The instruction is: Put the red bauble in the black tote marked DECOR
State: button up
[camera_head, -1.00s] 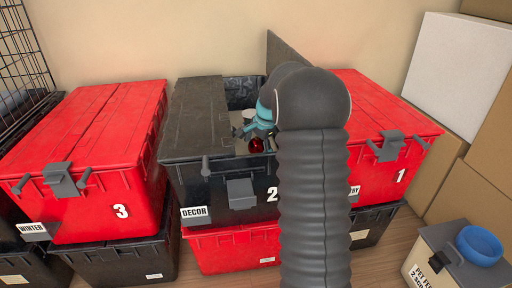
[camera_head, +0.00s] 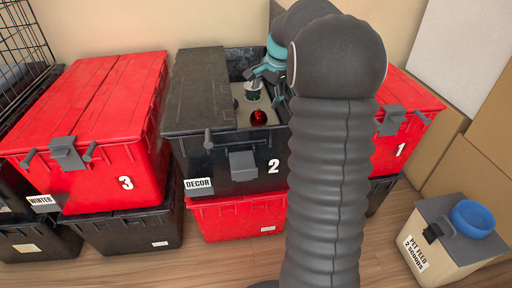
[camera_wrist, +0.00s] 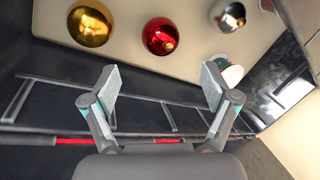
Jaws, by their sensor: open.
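The black tote marked DECOR (camera_head: 222,165) carries the number 2 and stands on a red tote. Its left lid half is shut and its right half is open. The red bauble (camera_head: 258,117) rests on a beige surface inside that opening. In the wrist view the red bauble (camera_wrist: 160,36) lies between a gold bauble (camera_wrist: 89,24) and a silver bauble (camera_wrist: 228,14). My gripper (camera_wrist: 158,84) is open and empty, with its fingers apart from the red bauble. In the head view it is over the opening, partly hidden by my arm.
Red totes marked 3 (camera_head: 125,158) and 1 (camera_head: 392,150) stand on either side. A beige pet feed bin (camera_head: 440,250) with a blue bowl (camera_head: 474,217) is at lower right. Cardboard boxes (camera_head: 480,165) stand at right. Wooden floor is clear in front.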

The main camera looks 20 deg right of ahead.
jog(key=s+a+r+n+t, duration=0.1)
jog(key=s+a+r+n, duration=0.25)
jog(key=s+a, duration=0.4)
jog(key=s+a+r+n, duration=0.3)
jog(key=s+a+n, duration=0.1)
jog(key=s+a, duration=0.4)
jog(key=s+a+f+n, duration=0.2)
jog(key=s+n, duration=0.1)
jog(key=s, duration=0.6)
jog(key=s+a+f+n+t+h, duration=0.1)
jog(key=s+a+f+n, duration=0.1)
jog(key=s, duration=0.6)
jog(key=shift+s+a+f+n, duration=0.4)
jog(key=shift+f+n, duration=0.45)
jog(key=shift+n, duration=0.3)
